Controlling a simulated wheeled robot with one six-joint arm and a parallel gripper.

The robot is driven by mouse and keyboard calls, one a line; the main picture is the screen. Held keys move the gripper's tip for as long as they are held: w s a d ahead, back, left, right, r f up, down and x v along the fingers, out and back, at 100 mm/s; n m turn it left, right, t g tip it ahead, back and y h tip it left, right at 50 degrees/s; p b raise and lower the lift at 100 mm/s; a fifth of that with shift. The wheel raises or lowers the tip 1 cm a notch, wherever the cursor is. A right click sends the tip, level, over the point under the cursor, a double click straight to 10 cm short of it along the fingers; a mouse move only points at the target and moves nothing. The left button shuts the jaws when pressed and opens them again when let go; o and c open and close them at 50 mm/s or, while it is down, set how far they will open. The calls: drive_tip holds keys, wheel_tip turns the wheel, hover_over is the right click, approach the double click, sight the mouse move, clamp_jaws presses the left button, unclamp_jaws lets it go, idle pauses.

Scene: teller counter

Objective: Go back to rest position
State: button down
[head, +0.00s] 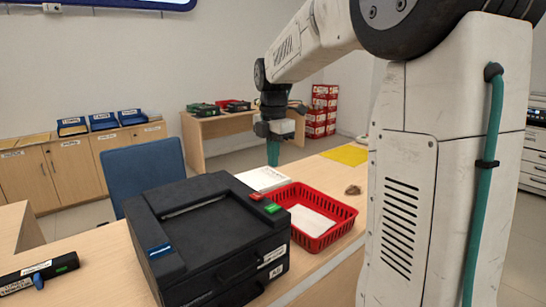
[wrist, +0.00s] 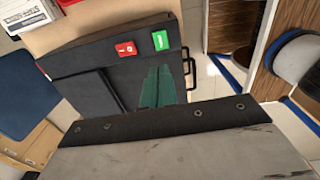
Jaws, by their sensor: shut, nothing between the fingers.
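My gripper (head: 273,153) hangs from my arm in the head view, its green fingers pointing down. It is above and behind the counter, near the white papers and the red basket, and holds nothing. In the wrist view my gripper (wrist: 158,90) shows as two green fingers lying together, shut. Behind them in that view is the black machine (wrist: 95,85) with its red and green tags. My arm is raised and bent at the upper right of the head view.
The black machine (head: 185,215) stands on the counter at centre left. A red basket (head: 345,215) with white paper inside is to its right. White papers (head: 262,178) lie behind it. A blue chair (head: 140,172) stands behind the counter. A yellow sheet (head: 346,154) lies farther back.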

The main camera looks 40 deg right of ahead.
idle(0.3)
drive_tip(key=s+a+f+m, duration=0.1)
drive_tip(key=s+a+m, duration=0.4)
drive_tip(key=s, duration=0.4)
drive_tip(key=s+a+f+m, duration=0.2)
drive_tip(key=s+a+m, duration=0.3)
drive_tip(key=s+m, duration=0.2)
drive_tip(key=s+a+f+m+t, duration=0.1)
drive_tip(key=s+a+f+m, duration=0.1)
drive_tip(key=s+a+m, duration=0.4)
drive_tip(key=s, duration=0.5)
drive_tip(key=shift+s+f+m, duration=0.15)
drive_tip(key=shift+s+m, duration=0.1)
drive_tip(key=shift+m, duration=0.05)
